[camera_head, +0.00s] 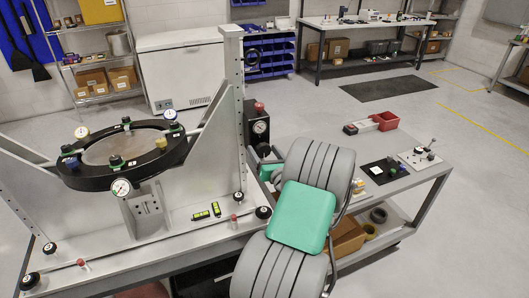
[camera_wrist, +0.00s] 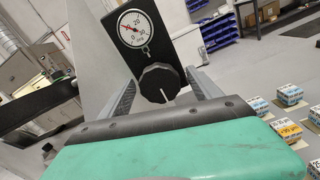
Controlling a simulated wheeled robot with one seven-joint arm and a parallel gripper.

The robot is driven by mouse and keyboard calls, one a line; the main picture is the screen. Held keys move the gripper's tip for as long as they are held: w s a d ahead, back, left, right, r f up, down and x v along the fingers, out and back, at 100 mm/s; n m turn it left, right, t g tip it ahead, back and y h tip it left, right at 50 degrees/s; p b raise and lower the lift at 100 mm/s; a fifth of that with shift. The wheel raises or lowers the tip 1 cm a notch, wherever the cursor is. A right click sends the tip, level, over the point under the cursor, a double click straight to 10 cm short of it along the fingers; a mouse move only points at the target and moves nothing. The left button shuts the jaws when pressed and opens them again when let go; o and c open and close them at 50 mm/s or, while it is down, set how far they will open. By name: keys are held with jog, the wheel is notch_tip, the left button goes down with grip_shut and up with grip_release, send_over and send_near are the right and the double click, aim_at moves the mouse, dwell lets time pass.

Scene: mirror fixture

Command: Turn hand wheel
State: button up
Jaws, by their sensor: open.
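The hand wheel is a round black knob (camera_wrist: 158,84) with a white mark, below a white dial gauge (camera_wrist: 139,28) on a dark box in the wrist view. In the head view the gauge box (camera_head: 257,124) stands at the fixture's right end, with a red knob on top. In the head view my arm hides most of the gripper.
The fixture's black ring (camera_head: 130,152) carries small knobs and gauges left of my arm. A grey side table (camera_head: 400,198) with a red bin (camera_head: 386,121) and small parts stands at the right. Small boxes (camera_wrist: 287,130) lie at the wrist view's right.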

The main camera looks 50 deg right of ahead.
jog(key=b+v, duration=0.2)
jog(key=v, duration=0.5)
jog(key=shift+s+a, duration=0.2)
jog(key=shift+s, duration=0.15)
